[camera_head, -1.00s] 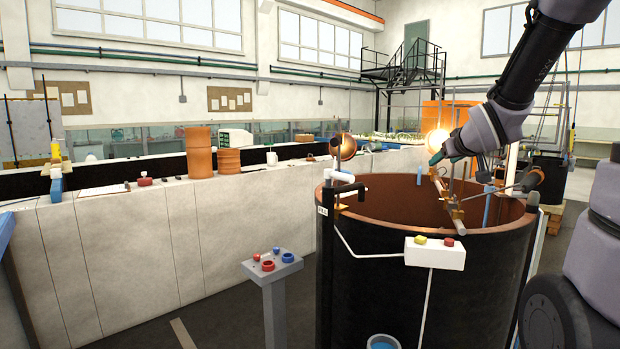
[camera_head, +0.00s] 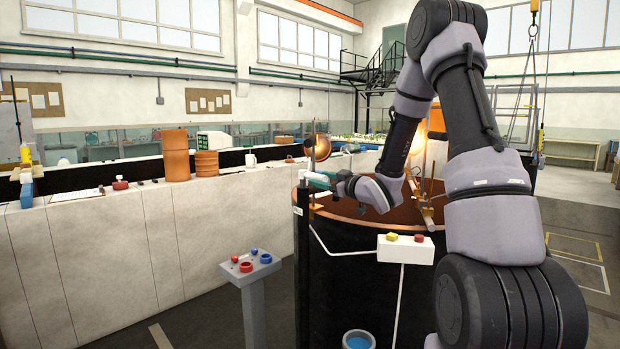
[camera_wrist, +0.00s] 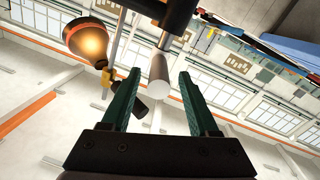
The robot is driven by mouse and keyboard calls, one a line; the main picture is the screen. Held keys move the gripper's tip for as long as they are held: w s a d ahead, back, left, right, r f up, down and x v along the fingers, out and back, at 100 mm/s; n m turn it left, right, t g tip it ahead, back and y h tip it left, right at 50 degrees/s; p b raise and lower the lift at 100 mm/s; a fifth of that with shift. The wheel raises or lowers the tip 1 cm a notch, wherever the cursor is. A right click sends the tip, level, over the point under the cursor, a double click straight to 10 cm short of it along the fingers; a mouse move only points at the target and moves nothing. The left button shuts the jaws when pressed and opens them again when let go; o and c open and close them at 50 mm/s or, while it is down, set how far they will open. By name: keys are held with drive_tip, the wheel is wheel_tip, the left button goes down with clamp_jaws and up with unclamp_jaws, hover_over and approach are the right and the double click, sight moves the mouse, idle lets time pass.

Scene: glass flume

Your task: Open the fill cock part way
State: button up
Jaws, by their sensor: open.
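The fill cock is on the left rim of the big dark round tank (camera_head: 335,265). Its white handle (camera_head: 314,184) shows small in the head view, partly beside my gripper (camera_head: 328,177). In the wrist view, a white rounded bar, the handle (camera_wrist: 159,75), points toward the camera from a dark pipe (camera_wrist: 163,12). My gripper (camera_wrist: 152,88) is open, with one green finger on each side of the bar and visible gaps to both. Whether the bar's end is deep between the fingers is hard to tell.
A glowing lamp in a copper shade (camera_wrist: 88,40) is close to the left finger in the wrist view. A white box with yellow and red buttons (camera_head: 405,248) is on the tank's front. A grey button pedestal (camera_head: 251,272) stands left of the tank.

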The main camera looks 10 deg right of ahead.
sight(312, 176)
drive_tip(key=x, duration=0.5)
drive_tip(key=shift+w, duration=0.15)
clamp_jaws()
idle(1.3)
